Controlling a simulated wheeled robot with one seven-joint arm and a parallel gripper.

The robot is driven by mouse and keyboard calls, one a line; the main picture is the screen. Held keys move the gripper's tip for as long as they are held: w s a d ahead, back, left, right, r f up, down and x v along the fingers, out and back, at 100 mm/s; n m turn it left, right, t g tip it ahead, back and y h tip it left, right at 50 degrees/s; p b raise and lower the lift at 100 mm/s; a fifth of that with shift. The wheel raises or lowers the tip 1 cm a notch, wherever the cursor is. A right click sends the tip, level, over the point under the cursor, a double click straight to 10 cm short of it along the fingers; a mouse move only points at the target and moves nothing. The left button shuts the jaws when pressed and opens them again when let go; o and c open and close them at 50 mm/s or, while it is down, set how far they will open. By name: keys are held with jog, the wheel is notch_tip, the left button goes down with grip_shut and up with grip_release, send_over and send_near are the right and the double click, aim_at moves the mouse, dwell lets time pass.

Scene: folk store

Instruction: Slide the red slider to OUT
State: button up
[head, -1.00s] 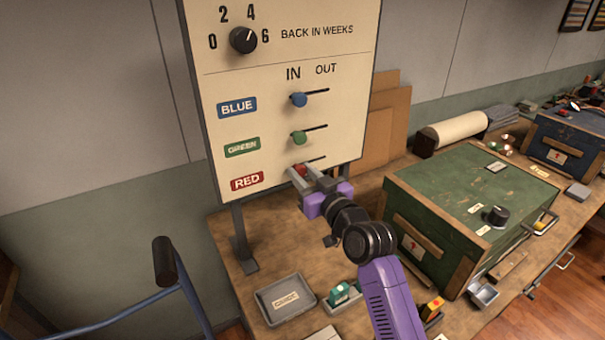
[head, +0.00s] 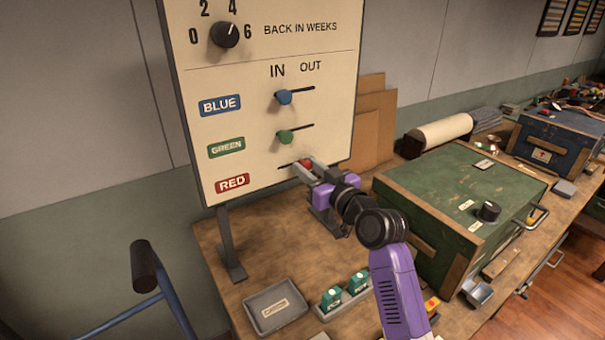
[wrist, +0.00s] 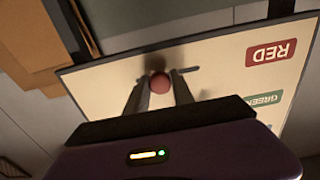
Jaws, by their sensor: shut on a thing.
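The red slider's round knob (head: 306,162) is on the lowest row of the cream panel (head: 263,130), beside the RED label (head: 232,183). Bare slot shows on its left, toward the IN side, so the knob sits toward OUT. The wrist view, which is upside down, shows the red knob (wrist: 159,83) with bare slot on the label's side. My gripper (head: 308,168) is shut on the knob, one finger on each side. The right end of the slot is hidden by my gripper in the head view.
The blue knob (head: 284,97) and green knob (head: 285,137) sit above, at the IN side. A green chest (head: 460,190) stands right of my arm. A grey tray (head: 275,307) and small green-topped items (head: 345,290) lie on the workbench below.

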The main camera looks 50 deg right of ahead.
jog(key=shift+s+d+f+b, duration=0.1)
jog(key=shift+s+d+b, duration=0.1)
jog(key=shift+d+b, duration=0.35)
jog(key=shift+s+d+b, duration=0.2)
jog(key=shift+d, duration=0.6)
jog(key=o, duration=1.1)
jog(key=shift+s, duration=0.1)
jog(key=shift+b+v, duration=0.3)
jog(key=shift+v, duration=4.1)
jog(key=shift+a, duration=0.1)
